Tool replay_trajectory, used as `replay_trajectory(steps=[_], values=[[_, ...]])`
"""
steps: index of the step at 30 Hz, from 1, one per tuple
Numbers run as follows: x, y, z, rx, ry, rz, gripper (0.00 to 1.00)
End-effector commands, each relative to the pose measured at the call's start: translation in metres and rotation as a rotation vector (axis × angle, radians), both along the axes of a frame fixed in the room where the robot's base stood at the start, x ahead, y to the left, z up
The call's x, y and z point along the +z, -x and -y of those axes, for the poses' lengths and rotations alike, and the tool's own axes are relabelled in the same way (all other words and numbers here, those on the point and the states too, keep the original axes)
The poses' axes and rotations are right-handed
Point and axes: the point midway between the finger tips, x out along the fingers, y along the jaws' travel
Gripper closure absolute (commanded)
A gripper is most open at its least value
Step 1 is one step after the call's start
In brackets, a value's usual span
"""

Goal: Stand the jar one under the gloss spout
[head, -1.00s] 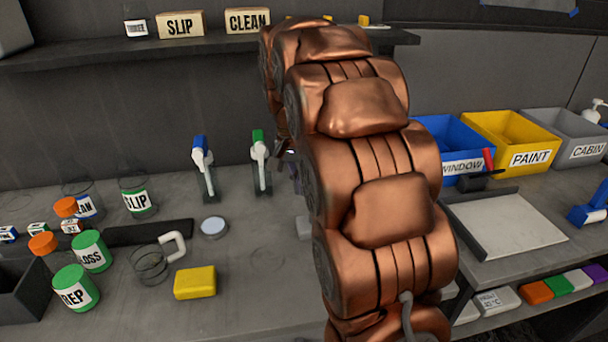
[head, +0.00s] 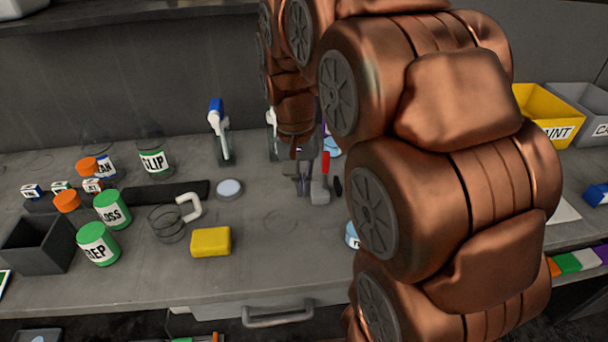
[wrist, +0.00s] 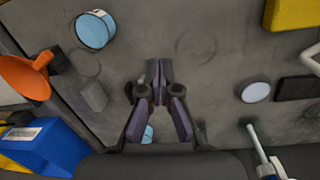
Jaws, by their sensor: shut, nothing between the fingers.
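My gripper (head: 304,186) is shut and empty above the bench, pointing down; in the wrist view its fingertips (wrist: 158,76) meet over bare grey surface. A jar with pale blue contents or top (wrist: 95,30) stands at the upper left of the wrist view, apart from the fingers. It shows partly in the head view (head: 351,236), cut off by my arm. Another pale blue item (head: 332,147) is partly hidden behind the gripper. I cannot tell which is jar one. A blue-topped spout (head: 218,125) stands at the back; another spout (head: 272,122) is mostly hidden by my arm.
Bench around the ring mark (wrist: 196,44) is clear.

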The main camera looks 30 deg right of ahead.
Motion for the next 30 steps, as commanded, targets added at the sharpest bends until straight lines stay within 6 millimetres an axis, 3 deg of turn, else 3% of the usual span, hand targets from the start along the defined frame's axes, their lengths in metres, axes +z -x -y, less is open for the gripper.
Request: replay_trajectory(steps=[14,20,30], values=[[-0.001,0.008,-0.006,0.027,-0.005,-0.003,1.0],[-0.009,0.045,-0.032,0.147,-0.028,-0.016,1.0],[-0.037,0.133,-0.077,0.43,-0.085,-0.05,1.0]])
